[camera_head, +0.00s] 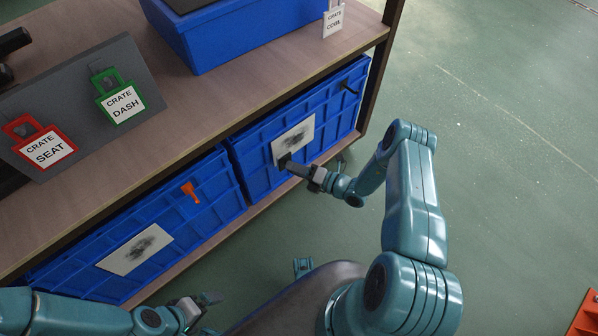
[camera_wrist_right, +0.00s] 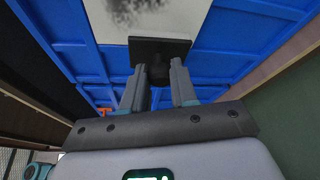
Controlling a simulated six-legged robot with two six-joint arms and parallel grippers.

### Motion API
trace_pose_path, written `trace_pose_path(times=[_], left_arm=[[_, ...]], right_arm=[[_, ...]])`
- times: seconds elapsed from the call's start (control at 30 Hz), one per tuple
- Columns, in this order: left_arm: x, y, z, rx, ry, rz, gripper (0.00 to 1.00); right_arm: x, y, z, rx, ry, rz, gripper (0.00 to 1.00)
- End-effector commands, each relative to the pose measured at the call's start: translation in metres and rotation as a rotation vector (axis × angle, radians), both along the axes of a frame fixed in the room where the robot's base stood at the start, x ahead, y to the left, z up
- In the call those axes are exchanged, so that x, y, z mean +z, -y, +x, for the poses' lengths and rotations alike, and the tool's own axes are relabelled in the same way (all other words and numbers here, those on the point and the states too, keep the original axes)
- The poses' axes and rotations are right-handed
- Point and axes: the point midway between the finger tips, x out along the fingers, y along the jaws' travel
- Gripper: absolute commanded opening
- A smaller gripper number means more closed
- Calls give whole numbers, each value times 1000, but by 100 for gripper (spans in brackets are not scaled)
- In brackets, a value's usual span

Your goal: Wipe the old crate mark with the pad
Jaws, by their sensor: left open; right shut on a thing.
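Two blue crates stand on the lower shelf in the head view. The right crate (camera_head: 345,112) has a white plate (camera_head: 305,132) with a dark smudged mark (camera_head: 292,140) on it. The left crate (camera_head: 85,285) has a similar plate with a dark mark (camera_head: 142,248). My right gripper (camera_head: 297,167) is shut on a dark pad (camera_head: 284,160) at the lower left of the right plate. The pad (camera_wrist_right: 160,46) also shows in the right wrist view, overlapping the plate's lower edge; contact is unclear. My left gripper (camera_head: 208,302) is open and empty, below the left crate.
A grey board (camera_head: 75,118) on the shelf top holds a red "CRATE SEAT" tag (camera_head: 42,148) and a green "CRATE DASH" tag (camera_head: 120,100). An orange clip (camera_head: 191,192) sits on the left crate. Another blue crate (camera_head: 240,35) stands on top.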

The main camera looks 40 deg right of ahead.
Motion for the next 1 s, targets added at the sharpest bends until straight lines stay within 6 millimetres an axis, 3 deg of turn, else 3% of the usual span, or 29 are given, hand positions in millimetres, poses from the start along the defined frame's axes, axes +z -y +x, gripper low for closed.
trace_pose_path(times=[1.0], left_arm=[[-5,0,0,0,0,0,100]], right_arm=[[0,-1,10,0,1,-2,3]])
